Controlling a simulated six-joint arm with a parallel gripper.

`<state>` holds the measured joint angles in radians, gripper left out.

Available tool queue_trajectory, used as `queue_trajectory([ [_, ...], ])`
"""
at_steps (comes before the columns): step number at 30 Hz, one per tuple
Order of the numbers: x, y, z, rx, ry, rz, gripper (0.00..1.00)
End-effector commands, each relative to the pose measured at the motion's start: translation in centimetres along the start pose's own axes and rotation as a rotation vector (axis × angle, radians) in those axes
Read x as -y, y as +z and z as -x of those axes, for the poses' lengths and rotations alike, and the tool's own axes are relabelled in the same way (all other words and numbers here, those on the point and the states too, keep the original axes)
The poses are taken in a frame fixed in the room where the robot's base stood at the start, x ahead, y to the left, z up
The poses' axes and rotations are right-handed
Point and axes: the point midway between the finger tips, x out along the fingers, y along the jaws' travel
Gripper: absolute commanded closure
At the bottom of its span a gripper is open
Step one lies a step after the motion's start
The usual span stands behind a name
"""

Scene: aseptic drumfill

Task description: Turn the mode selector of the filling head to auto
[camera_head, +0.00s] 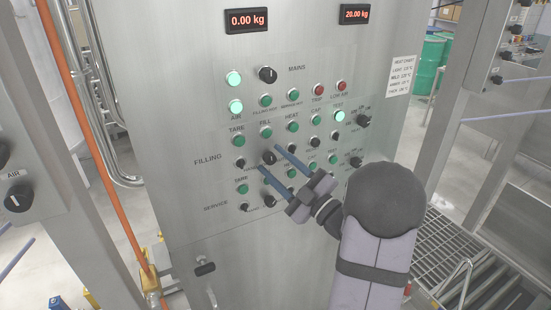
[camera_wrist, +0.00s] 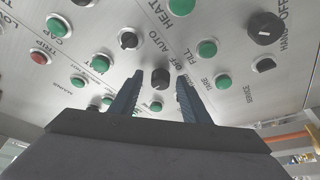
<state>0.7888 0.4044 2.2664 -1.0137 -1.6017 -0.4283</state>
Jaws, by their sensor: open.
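A black selector knob (camera_head: 269,158) sits in the FILLING row of the steel panel, below the green FILL button (camera_head: 266,132). My gripper (camera_head: 268,156) is open, with its two blue fingers pointing at the panel, one on either side of this knob. In the wrist view the knob (camera_wrist: 160,78) shows between the fingertips, with bare space on both sides, so the fingers do not seem to press on it. The words OFF and AUTO are printed near it there. Its exact pointer direction is too small to tell. How far the fingertips are from the panel face is unclear.
The panel (camera_head: 180,120) carries several rows of green buttons and small black knobs close around my fingers. A larger black knob (camera_wrist: 265,28) shows in the wrist view. Two red displays (camera_head: 248,20) are at the top. A latch (camera_head: 205,268) sticks out low on the panel.

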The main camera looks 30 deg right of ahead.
Motion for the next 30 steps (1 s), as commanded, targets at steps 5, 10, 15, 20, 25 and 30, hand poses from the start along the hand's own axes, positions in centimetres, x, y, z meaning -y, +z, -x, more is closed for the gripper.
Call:
queue_trajectory([
  [5,0.08,0.03,-0.34,0.0,-0.001,-0.001,0.57],
  [10,0.08,0.04,-0.31,0.001,-0.001,0.0,0.6],
  [15,0.06,0.03,-0.3,0.0,-0.001,0.0,0.98],
  [20,0.06,0.03,-0.29,0.0,0.0,-0.001,0.98],
  [25,0.06,0.02,-0.29,0.0,0.001,-0.003,0.98],
  [30,0.06,0.02,-0.29,0.0,0.003,-0.006,0.98],
])
